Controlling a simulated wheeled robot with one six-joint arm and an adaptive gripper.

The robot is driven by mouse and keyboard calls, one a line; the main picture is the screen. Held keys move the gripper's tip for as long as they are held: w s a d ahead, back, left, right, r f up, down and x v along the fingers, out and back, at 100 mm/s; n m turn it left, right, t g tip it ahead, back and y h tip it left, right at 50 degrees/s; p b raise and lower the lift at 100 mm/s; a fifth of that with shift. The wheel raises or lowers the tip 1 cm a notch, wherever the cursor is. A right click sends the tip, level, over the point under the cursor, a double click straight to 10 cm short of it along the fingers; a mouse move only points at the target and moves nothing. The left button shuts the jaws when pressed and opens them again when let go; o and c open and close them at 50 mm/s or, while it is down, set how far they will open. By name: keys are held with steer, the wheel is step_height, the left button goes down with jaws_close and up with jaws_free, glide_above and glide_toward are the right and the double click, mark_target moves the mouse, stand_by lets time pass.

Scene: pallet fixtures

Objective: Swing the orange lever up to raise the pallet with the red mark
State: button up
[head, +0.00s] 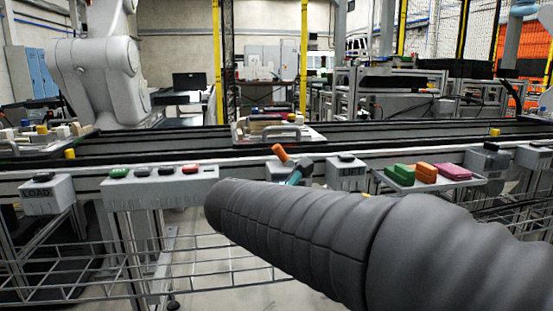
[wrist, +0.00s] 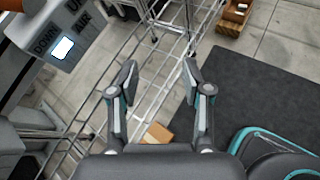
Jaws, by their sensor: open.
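The orange lever (head: 279,154) stands tilted up to the left from the conveyor's front edge in the head view. An orange piece, seemingly the lever's end, shows at the wrist view's top left corner (wrist: 22,5), above a grey box (wrist: 60,45) marked DOWN and UP. My gripper (wrist: 158,74) is open, with nothing between its fingers, and points down past the box toward the wire rack and floor. In the head view my gripper (head: 299,171) is mostly hidden behind my arm, just right of the lever. A pallet (head: 308,134) sits on the conveyor behind the lever; I cannot make out a red mark.
A button box (head: 150,195) is left of the lever, and a small grey box (head: 346,172) is right of it. A tray (head: 465,183) with green, orange and pink blocks is farther right. Another loaded pallet (head: 40,147) is at the left. A wire rack (head: 80,265) runs below.

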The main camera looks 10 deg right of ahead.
mark_target(278, 154)
steer(key=w+a+r+n+t+h, duration=0.2)
steer(key=w+a+r+n+t, duration=0.4)
steer(key=w+a+n, duration=0.45)
steer(key=shift+m+g, duration=0.25)
steer(key=shift+g, duration=0.05)
steer(key=x, duration=0.4)
steer(key=r+x, duration=0.1)
steer(key=x, duration=0.7)
steer(key=shift+d+r, duration=0.3)
steer(key=shift+d, duration=0.2)
jaws_close()
